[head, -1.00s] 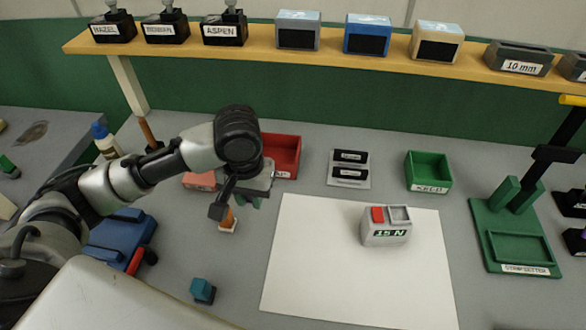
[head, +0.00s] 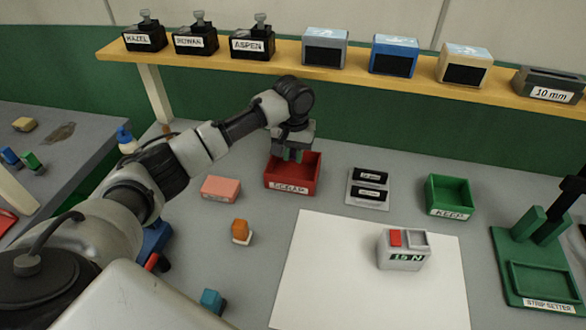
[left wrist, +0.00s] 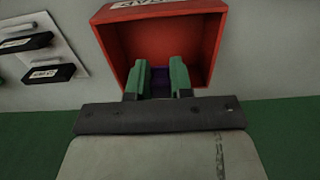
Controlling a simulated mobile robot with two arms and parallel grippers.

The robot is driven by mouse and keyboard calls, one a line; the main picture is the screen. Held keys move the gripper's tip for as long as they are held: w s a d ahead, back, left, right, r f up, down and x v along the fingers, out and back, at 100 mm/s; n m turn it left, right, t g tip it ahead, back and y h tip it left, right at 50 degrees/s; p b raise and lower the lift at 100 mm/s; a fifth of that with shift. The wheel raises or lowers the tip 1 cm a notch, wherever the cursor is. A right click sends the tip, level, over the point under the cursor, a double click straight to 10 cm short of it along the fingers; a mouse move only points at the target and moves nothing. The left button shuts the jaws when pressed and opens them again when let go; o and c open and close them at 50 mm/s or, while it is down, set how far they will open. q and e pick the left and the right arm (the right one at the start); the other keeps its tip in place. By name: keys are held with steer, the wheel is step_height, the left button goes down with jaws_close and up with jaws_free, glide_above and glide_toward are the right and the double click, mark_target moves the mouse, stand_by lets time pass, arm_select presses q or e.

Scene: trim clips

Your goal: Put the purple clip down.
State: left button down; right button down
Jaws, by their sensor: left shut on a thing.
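The purple clip (left wrist: 160,80) shows in the left wrist view as a small dark purple shape between the green fingertips of my left gripper (left wrist: 160,78). My left gripper is shut on it, over the open red scrap bin (left wrist: 125,47). In the head view the left gripper (head: 293,153) is above the back part of the red bin (head: 291,186), fingers pointing down. The clip cannot be made out in the head view. How far it is above the bin floor is unclear. My right gripper is not in view.
A pink block (head: 221,188) sits left of the bin, with an orange clip (head: 241,229) and a teal clip (head: 212,299) nearer. A plate with two black bars (head: 369,188), a green keep bin (head: 450,196) and a 15 N block (head: 403,250) are to the right. A shelf (head: 290,62) runs behind.

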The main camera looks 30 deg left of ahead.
mark_target(293, 171)
arm_select(q)
steer(key=shift+s+f+p, duration=0.15)
steer(key=shift+f+p, duration=0.15)
steer(key=shift+f, duration=2.8)
steer(key=c, duration=1)
jaws_free()
steer(key=shift+f, duration=0.1)
step_height(293, 171, up, 12)
steer(key=shift+r+b, duration=0.15)
steer(key=shift+b, duration=0.25)
